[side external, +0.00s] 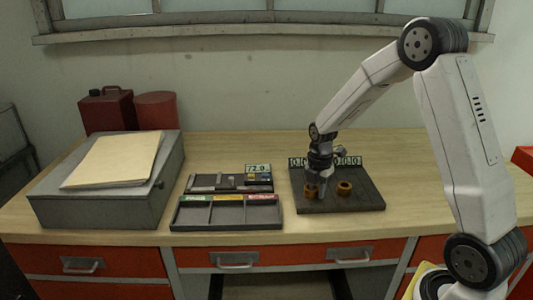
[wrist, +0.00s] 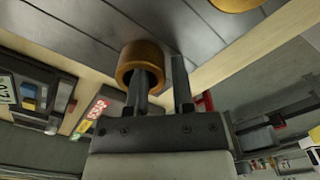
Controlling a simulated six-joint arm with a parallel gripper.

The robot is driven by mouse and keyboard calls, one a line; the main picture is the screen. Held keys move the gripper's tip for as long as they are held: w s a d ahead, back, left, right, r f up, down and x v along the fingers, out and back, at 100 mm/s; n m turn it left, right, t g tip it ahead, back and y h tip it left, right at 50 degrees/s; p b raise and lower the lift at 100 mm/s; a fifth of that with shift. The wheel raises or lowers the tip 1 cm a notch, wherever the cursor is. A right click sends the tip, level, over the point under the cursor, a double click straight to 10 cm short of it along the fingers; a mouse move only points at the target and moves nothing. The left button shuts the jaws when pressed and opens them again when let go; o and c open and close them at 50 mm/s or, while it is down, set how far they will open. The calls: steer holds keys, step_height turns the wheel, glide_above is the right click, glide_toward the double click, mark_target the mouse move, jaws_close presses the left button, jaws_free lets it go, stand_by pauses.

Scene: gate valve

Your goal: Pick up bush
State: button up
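A brass-coloured ring-shaped bush (side external: 311,191) stands on the dark plate (side external: 362,200), right under my gripper (side external: 317,181). In the wrist view, the bush (wrist: 128,58) has its open end facing the camera. My gripper (wrist: 163,75) points down at it with the fingers apart. The left finger appears to reach into the bore, and the right finger is outside the ring, with a narrow gap to its wall. The fingertips' depth is partly hidden. A second bush (side external: 344,188) stands on the same plate to the right; its edge shows in the wrist view (wrist: 235,4).
Numbered tags (side external: 347,161) line the plate's back edge. To the left are a compartment tray (side external: 228,216) with coloured labels and a dark tray of small parts (side external: 228,182). A grey box (side external: 110,195) with a folder stands further left. The table right of the plate is clear.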

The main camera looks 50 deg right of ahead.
steer(key=shift+f, duration=0.1)
stand_by(0.4)
jaws_close()
stand_by(1.3)
